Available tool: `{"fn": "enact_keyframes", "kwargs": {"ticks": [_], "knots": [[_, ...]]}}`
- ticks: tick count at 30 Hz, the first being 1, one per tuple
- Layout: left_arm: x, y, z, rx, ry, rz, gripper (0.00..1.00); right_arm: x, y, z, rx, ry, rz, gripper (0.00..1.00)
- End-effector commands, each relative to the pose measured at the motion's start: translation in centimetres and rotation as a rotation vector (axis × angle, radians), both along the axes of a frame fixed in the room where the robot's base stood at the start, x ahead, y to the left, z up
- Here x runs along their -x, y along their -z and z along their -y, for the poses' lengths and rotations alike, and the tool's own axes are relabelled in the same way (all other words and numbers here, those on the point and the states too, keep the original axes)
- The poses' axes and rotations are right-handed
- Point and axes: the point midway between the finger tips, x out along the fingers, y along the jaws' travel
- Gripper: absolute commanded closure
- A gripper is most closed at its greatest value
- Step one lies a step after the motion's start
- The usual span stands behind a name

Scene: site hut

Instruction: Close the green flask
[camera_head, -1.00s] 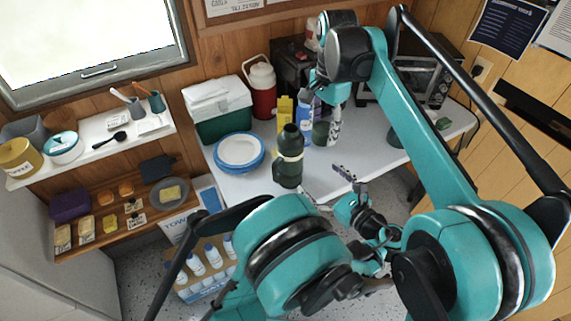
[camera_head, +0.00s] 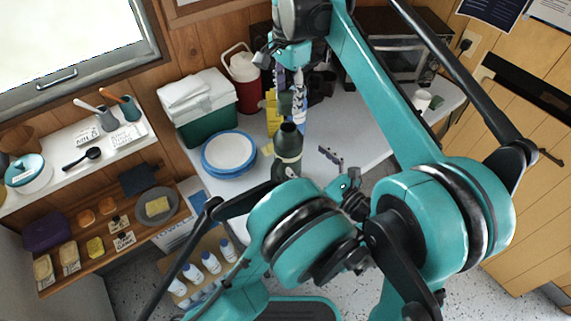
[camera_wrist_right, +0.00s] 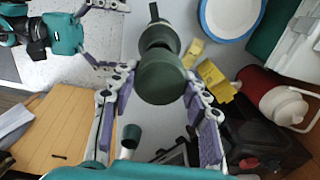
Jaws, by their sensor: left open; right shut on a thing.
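The green flask (camera_head: 288,147) stands upright on the white table, dark green with a pale band; my left arm hides its base in the head view. In the right wrist view the flask (camera_wrist_right: 158,38) shows behind a green cup-shaped lid (camera_wrist_right: 163,78). My right gripper (camera_head: 290,92) is shut on this lid, above the flask. I cannot tell whether lid and flask touch. My left gripper (camera_wrist_right: 112,36) is open and empty beside the flask, its fingers pointing towards it; in the head view one finger shows right of the flask.
A blue-rimmed plate stack (camera_head: 229,153), a green-and-white cooler (camera_head: 203,112) and a red jug (camera_head: 245,85) stand left and behind. Another green cup (camera_wrist_right: 131,135) shows in the wrist view. Table right of the flask is clear.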

Motion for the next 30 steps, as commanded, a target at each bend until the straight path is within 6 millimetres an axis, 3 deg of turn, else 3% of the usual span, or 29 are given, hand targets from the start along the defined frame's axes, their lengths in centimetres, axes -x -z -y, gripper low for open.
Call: {"fn": "enact_keyframes", "kwargs": {"ticks": [18, 30], "knots": [[-7.5, 0.0, -6.5, 0.0, -0.003, 0.0, 0.07, 0.0, 0.0, 0.0, 0.0, 0.0, 0.0, 0.78], [-9.0, 0.0, -7.7, 0.0, -0.001, 0.0, 0.07, 0.0, 0.0, 0.0, 0.0, 0.0, 0.0, 0.78]]}}
